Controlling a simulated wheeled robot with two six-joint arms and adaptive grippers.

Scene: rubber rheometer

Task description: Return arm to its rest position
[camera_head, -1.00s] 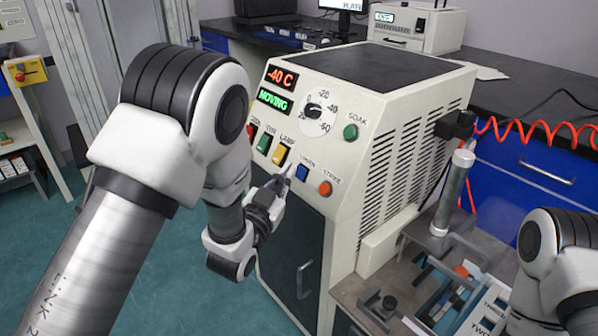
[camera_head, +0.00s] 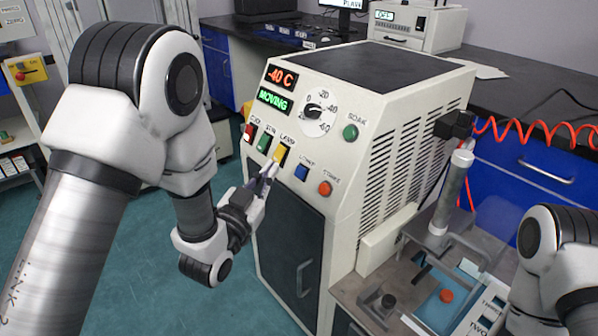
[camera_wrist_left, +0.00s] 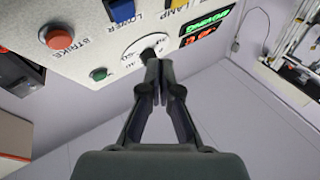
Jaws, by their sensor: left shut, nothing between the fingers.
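My left gripper (camera_head: 268,172) is shut and empty. It hangs in front of the cream test machine (camera_head: 420,95), its tips by the yellow lamp switch (camera_head: 280,154), left of the blue lower button (camera_head: 301,172). Whether the tips touch the panel cannot be told. The left wrist view shows the closed fingers (camera_wrist_left: 158,75) with the dial (camera_wrist_left: 147,48) beyond them. The left arm is bent at the left of the head view. My right arm shows at the right edge; its gripper is out of view. The displays read -40 C (camera_head: 282,76) and MOVING (camera_head: 275,101).
A red coiled hose (camera_head: 540,130) hangs behind. The green floor (camera_head: 130,260) is clear at the left.

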